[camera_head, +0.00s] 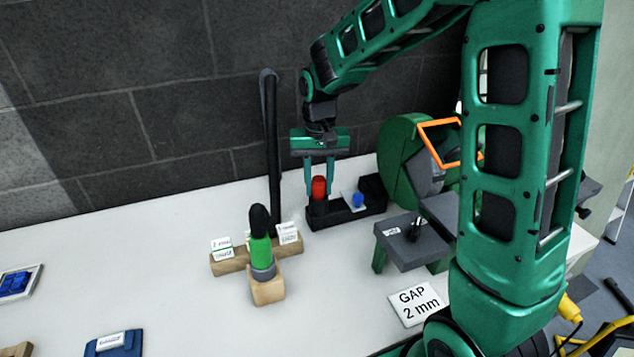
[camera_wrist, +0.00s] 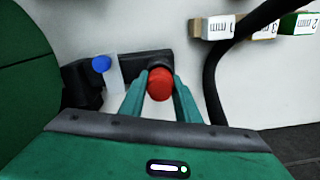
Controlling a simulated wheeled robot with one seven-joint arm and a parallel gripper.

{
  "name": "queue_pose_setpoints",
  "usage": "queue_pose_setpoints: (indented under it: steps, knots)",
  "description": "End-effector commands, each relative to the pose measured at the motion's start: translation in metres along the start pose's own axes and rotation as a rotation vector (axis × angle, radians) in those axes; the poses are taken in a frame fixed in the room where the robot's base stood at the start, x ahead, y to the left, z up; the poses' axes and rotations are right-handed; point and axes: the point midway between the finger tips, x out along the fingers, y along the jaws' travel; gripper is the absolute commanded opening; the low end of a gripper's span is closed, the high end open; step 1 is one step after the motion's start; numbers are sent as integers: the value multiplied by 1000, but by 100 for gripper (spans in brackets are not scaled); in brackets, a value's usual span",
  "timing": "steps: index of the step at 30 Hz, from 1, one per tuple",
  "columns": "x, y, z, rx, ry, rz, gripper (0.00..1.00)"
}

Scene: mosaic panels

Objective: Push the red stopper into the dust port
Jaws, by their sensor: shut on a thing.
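The red stopper (camera_head: 319,186) is upright at the left end of a low black tray-like block (camera_head: 350,214) on the white table. My gripper (camera_head: 319,193) reaches down from above, its green fingers shut on the stopper's two sides. In the wrist view the round red stopper (camera_wrist: 160,84) sits between the fingertips of my gripper (camera_wrist: 160,78), at the end of the black block (camera_wrist: 146,58). The stopper's lower part is hidden, so I cannot tell whether it is seated in the block. I cannot pick out the dust port for certain.
A blue-topped item (camera_head: 358,199) stands right of the stopper. A black hose (camera_head: 270,140) rises to the left. A green machine (camera_head: 400,150) with a grey table (camera_head: 418,240) stands right. A green, black-tipped tool (camera_head: 261,245) stands in a wooden block in front.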

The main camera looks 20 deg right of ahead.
Motion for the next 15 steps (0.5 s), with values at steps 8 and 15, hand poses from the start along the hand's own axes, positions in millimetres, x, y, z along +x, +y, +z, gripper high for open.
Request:
queue_pose_setpoints:
  steps: [8, 15]
  knots:
    - [4, 0, 0, 0, 0, 0, 46]
    - [4, 0, 0, 0, 0, 0, 51]
